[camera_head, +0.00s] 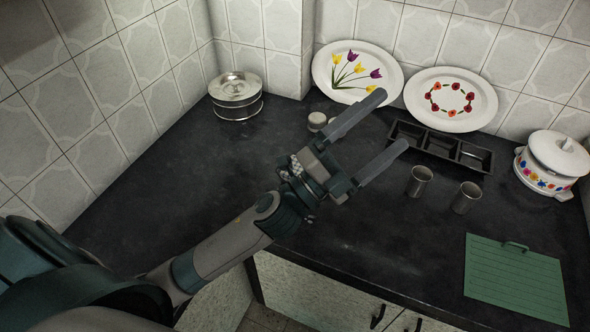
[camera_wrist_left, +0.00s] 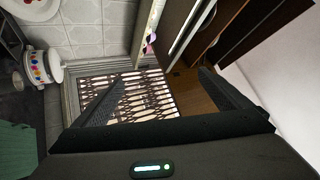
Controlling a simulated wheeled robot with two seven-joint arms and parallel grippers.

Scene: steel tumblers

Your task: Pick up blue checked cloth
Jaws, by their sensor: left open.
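I see no blue checked cloth in either view. My left gripper (camera_head: 390,119) is open and empty, above the dark counter in front of the white plates. Its two fingers also show, spread apart, in the left wrist view (camera_wrist_left: 162,82). A flat green lined piece (camera_head: 515,277) lies at the counter's right front; I cannot tell whether it is cloth or a board. Part of a green thing also shows at the lower left of the wrist view (camera_wrist_left: 17,138). My right gripper is in neither view.
Two steel tumblers (camera_head: 419,181) (camera_head: 466,198) stand right of my gripper, before a black compartment tray (camera_head: 440,150). Flowered plates (camera_head: 357,72) (camera_head: 450,99) lean on the wall. A lidded pot (camera_head: 551,166) stands right, a steel container (camera_head: 236,95) back left. The left counter is clear.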

